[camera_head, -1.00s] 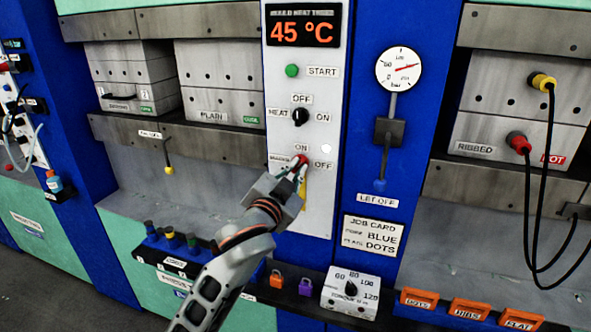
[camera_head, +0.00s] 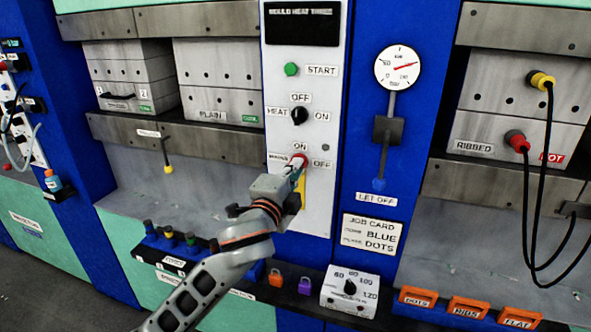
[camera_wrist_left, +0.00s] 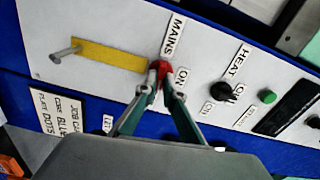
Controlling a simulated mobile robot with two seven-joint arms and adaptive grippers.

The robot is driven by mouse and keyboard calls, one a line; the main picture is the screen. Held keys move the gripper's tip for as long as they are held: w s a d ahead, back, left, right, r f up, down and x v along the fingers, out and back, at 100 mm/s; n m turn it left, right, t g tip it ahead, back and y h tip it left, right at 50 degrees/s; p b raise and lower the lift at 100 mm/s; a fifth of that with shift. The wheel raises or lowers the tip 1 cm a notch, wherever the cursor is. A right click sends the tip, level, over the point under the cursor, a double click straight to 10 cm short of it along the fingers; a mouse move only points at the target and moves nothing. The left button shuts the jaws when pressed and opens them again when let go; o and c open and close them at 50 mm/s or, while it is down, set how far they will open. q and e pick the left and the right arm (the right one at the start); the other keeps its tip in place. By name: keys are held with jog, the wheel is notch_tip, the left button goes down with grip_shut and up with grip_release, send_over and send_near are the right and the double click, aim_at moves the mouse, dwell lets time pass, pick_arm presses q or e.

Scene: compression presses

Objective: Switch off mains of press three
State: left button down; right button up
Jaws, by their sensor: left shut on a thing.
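The mains switch of the press panel has a red handle (camera_head: 299,160), with an ON label above it and an OFF label to its right. My left gripper (camera_head: 296,172) is shut on this red handle. The wrist view also shows the handle (camera_wrist_left: 158,67) between the two fingertips (camera_wrist_left: 160,82), beside the MAINS label (camera_wrist_left: 174,36). The fingers partly hide the handle, so its exact pointing is hard to tell. The display (camera_head: 303,24) marked MOULD HEAT THREE is dark. My right gripper is not in view.
Above the switch are the black heat knob (camera_head: 299,115) and the green start button (camera_head: 291,69). A yellow strip (camera_wrist_left: 108,55) lies beside the switch. Right of the panel are a gauge (camera_head: 398,68) and a let-off lever (camera_head: 379,184). Orange (camera_head: 276,279) and purple (camera_head: 305,286) padlocks are below.

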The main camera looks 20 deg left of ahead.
pick_arm(q)
jog(key=shift+m, duration=0.5)
jog(key=c, duration=2.2)
grip_release()
jog(key=shift+o, duration=0.2)
jog(key=s, duration=1.2)
jog(key=shift+a, duration=0.2)
jog(key=shift+f, duration=0.1)
